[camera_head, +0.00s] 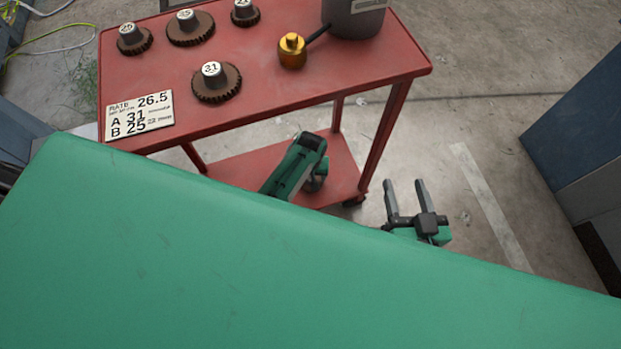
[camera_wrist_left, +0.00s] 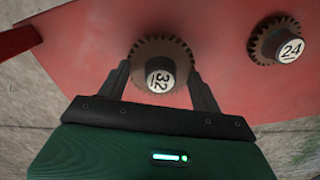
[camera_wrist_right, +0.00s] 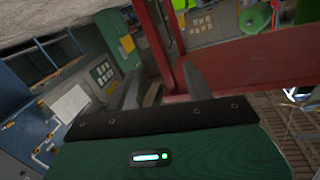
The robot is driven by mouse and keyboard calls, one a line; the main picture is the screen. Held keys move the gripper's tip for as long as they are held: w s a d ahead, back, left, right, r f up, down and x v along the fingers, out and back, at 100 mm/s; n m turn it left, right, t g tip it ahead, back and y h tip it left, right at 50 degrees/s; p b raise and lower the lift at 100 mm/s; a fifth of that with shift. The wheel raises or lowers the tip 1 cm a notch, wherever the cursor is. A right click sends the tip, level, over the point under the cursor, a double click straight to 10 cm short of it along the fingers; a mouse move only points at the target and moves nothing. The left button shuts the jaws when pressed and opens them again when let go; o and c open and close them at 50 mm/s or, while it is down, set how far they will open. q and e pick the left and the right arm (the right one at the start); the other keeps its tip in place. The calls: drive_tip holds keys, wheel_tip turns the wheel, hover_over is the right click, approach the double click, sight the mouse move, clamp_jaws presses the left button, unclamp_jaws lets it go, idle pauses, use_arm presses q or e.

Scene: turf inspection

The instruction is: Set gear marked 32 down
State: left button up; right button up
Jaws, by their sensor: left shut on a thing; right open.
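In the left wrist view, the gear marked 32 (camera_wrist_left: 151,49) is a brown toothed disc with a pale hub, between the fingers of my left gripper (camera_wrist_left: 158,72). The gripper is shut on it. The gear is over a red surface (camera_wrist_left: 90,45); whether it touches is unclear. A gear marked 24 (camera_wrist_left: 265,42) lies to its right. I cannot make out my left gripper or gear 32 in the head view. My right gripper (camera_head: 404,184) is open and empty, beside the red cart's right leg; its fingers also show in the right wrist view (camera_wrist_right: 160,75).
The red cart top (camera_head: 330,85) holds a gear marked 31 (camera_head: 228,88), several other gears, a brass weight-like piece (camera_head: 292,52), a grey container (camera_head: 355,18) and a ratio card (camera_head: 139,115). The cart's front right top is clear. A large green surface fills the foreground.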

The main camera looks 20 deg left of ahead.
use_arm(q)
drive_tip(key=shift+f, duration=0.8)
use_arm(e)
drive_tip(key=shift+w+d+r+t, duration=0.15)
drive_tip(key=shift+w+r+t, duration=0.15)
drive_tip(key=shift+r, duration=0.25)
drive_tip(key=shift+w+d+r+t, duration=0.1)
drive_tip(key=shift+w+r+t, duration=0.1)
drive_tip(key=shift+r+t, duration=0.3)
drive_tip(key=shift+w+d+r+t, duration=0.15)
drive_tip(key=shift+w+r+t, duration=0.15)
drive_tip(key=shift+r, duration=0.3)
use_arm(q)
drive_tip(key=o, duration=1)
drive_tip(key=shift+f, duration=0.1)
use_arm(e)
drive_tip(key=shift+r, duration=0.1)
